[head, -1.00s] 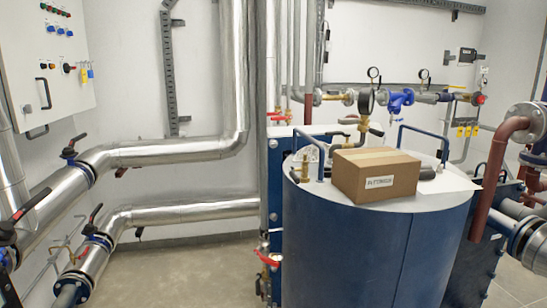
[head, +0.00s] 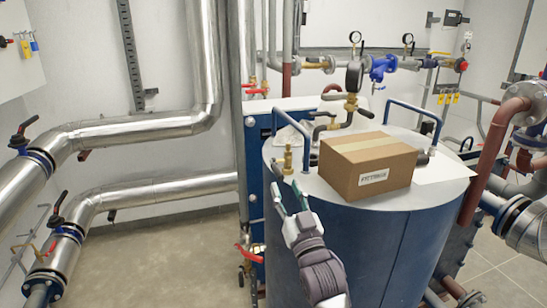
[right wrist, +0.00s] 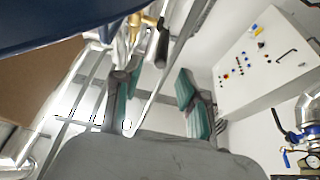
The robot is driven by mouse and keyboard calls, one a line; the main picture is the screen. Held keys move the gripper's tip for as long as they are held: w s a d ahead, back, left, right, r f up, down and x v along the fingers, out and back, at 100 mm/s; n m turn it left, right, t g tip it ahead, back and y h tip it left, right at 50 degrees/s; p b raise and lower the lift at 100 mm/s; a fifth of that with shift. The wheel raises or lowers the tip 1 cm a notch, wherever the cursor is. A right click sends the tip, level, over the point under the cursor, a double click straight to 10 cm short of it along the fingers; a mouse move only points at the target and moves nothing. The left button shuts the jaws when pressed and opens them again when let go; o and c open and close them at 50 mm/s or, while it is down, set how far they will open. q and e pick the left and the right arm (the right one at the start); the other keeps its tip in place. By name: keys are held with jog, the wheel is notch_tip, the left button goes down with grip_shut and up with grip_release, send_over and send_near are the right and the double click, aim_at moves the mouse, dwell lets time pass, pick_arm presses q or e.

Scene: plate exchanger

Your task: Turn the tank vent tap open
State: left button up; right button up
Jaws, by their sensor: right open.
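The tank (head: 375,250) is a blue cylinder with a pale top. A small brass tap (head: 288,160), likely the vent tap, stands upright at the top's left edge, with a dark lever (head: 275,168) on its left side. In the right wrist view the brass body (right wrist: 143,20) and the black lever (right wrist: 163,42) show beyond the fingers, roughly between them. My right gripper (head: 288,197) is open and empty, just below and in front of the tap, and seems apart from it. Its open fingers also show in the right wrist view (right wrist: 156,98). My left gripper is out of view.
A cardboard box (head: 365,170) sits on the tank top, right of the tap. Blue rail handles (head: 293,124) rise behind the tap. Silver pipes (head: 130,128) run along the left. The floor (head: 170,255) left of the tank is clear.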

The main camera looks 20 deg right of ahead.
aim_at(278, 169)
jog(key=p+x, duration=0.2)
jog(key=x, duration=0.7)
jog(key=shift+w+f, duration=0.1)
jog(key=shift+w, duration=0.15)
grip_shut()
